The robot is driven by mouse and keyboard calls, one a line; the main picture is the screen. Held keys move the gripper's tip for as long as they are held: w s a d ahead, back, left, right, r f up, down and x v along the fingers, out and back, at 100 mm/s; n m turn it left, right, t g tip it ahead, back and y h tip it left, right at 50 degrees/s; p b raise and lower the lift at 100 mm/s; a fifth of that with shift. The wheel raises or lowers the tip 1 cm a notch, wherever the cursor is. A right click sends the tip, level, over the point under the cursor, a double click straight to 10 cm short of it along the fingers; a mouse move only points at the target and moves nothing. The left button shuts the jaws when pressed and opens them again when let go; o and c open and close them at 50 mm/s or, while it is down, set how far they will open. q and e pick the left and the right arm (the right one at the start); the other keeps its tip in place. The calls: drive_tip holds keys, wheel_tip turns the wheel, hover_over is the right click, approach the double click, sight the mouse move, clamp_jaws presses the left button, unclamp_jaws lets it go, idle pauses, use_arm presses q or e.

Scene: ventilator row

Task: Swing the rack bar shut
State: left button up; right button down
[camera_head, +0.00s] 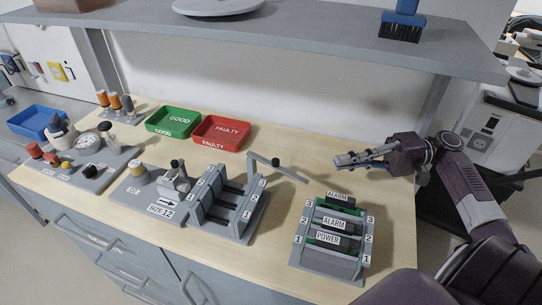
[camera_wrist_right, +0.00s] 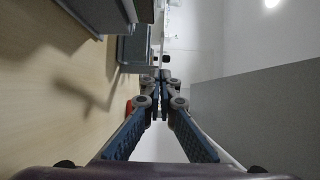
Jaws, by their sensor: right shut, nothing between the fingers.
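The grey rack bar (camera_head: 290,173) stands out from the back right of the left-hand grey rack (camera_head: 240,228), reaching right over the table, with a dark knob on it. The rack's slots, numbered 1 to 3, look empty. My right gripper (camera_head: 338,160) is right of the bar's free end, apart from it and above the table. Its fingers are shut with nothing between them, and the fingertips meet in the right wrist view (camera_wrist_right: 161,76). My left gripper is in neither view.
A second rack (camera_head: 353,268) holds modules marked ALARM and POWER at the front right. Red FAULTY (camera_head: 221,145) and green GOOD (camera_head: 173,134) trays stand behind. A grey shelf (camera_head: 300,52) overhangs the back. The table's back right is mostly clear.

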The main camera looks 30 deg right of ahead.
sight(286, 170)
drive_tip(key=p+x, duration=0.1)
drive_tip(key=x, duration=0.8)
drive_tip(key=shift+s+a, duration=0.1)
drive_tip(key=shift+a, duration=0.2)
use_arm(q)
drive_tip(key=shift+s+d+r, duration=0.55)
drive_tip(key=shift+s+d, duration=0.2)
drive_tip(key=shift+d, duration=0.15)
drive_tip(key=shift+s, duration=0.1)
